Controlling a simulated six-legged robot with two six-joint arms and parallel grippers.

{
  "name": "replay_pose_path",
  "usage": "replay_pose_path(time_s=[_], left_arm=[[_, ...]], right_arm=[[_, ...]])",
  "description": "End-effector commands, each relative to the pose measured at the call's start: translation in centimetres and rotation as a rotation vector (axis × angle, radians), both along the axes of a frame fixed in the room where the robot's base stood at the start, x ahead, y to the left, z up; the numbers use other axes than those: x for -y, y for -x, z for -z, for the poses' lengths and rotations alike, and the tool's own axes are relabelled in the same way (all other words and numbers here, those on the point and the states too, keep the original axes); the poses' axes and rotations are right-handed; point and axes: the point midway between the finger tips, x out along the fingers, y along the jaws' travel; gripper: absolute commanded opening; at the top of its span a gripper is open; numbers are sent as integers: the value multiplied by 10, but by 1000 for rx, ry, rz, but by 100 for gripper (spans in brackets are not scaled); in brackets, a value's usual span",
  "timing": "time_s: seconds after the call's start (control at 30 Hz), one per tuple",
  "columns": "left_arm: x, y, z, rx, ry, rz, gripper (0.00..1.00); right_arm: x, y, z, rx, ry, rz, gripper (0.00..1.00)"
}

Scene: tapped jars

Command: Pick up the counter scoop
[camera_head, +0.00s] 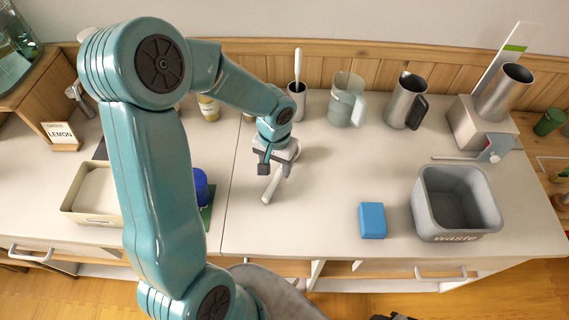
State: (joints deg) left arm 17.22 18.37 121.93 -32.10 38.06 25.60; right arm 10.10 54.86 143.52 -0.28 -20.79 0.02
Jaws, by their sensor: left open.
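A pale, slim scoop (270,188) lies on the light counter, left of its middle. Its near end shows, and its far end is hidden behind my left gripper (275,168). The left gripper is open and points down at the scoop's far part, with one dark finger on either side of it in the picture. I cannot tell whether the fingers touch it. My right gripper is not in view.
A blue block (372,220) and a grey waste bin (428,207) stand to the right. A clear jug (342,101), a steel jug (403,102) and a cup with a utensil (297,99) line the back. The counter between scoop and block is clear.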

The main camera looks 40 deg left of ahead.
Motion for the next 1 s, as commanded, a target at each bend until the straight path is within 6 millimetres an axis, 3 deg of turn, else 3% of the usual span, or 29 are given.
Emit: replay_pose_path(time_s=[0.33, 0.63, 0.8, 1.0], left_arm=[[-2, -5, 47, -3, 1, 1, 52], [-3, -6, 53, 1, 1, 0, 52], [-3, -6, 53, 1, 1, 0, 0], [-3, -6, 52, 1, 0, 0, 0]], right_arm=[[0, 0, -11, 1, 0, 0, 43], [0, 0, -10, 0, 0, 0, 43], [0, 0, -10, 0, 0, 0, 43], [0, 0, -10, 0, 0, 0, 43]])
